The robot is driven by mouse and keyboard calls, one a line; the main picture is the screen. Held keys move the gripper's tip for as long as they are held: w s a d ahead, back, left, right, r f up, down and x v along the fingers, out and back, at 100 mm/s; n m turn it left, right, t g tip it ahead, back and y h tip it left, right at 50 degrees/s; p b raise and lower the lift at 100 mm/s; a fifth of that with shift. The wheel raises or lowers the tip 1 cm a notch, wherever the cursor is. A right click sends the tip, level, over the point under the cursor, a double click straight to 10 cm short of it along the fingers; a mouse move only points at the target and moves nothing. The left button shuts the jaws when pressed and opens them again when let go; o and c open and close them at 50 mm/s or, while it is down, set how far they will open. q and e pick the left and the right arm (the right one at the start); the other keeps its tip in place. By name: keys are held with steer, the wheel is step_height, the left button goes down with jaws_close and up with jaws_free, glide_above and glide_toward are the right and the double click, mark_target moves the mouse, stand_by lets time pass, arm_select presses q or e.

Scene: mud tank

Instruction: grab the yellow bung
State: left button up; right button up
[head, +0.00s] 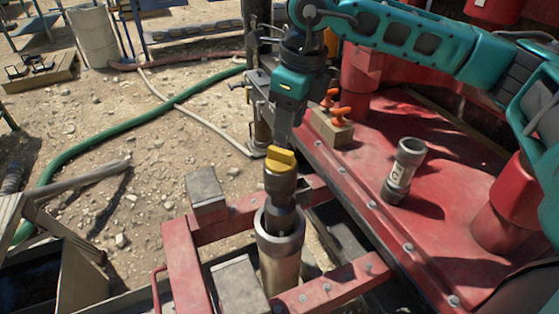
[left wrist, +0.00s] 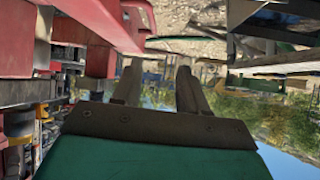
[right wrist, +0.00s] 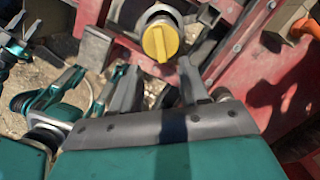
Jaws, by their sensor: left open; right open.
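The yellow bung (head: 280,159) sits in the top of a dark upright pipe fitting (head: 281,185) above a metal cylinder (head: 279,243). In the right wrist view the bung (right wrist: 160,41) shows as a round yellow cap with a raised bar across it, just beyond the fingertips. My right gripper (head: 287,138) points down close above and behind the bung; in the right wrist view its fingers (right wrist: 157,78) are apart with nothing between them. My left gripper (left wrist: 159,75) is open and empty in the left wrist view, away from the bung, and is not in the head view.
A red deck (head: 450,165) with bolts lies to the right, with a grey pipe piece (head: 404,170) and a wooden block with orange-handled parts (head: 331,126) on it. Red frame beams (head: 185,262) surround the cylinder. A green hose (head: 105,143) runs over stony ground at left.

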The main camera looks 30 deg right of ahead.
mark_target(281, 151)
steer(key=shift+w+a+f, duration=0.15)
steer(key=shift+w+f, duration=0.1)
steer(key=shift+f, duration=0.9)
steer(key=shift+w+a+f, duration=0.1)
steer(key=shift+w+f, duration=0.1)
steer(key=shift+f, duration=0.9)
steer(key=shift+w+a+f, duration=0.15)
steer(key=shift+w+f, duration=0.1)
steer(key=shift+f, duration=0.9)
jaws_close()
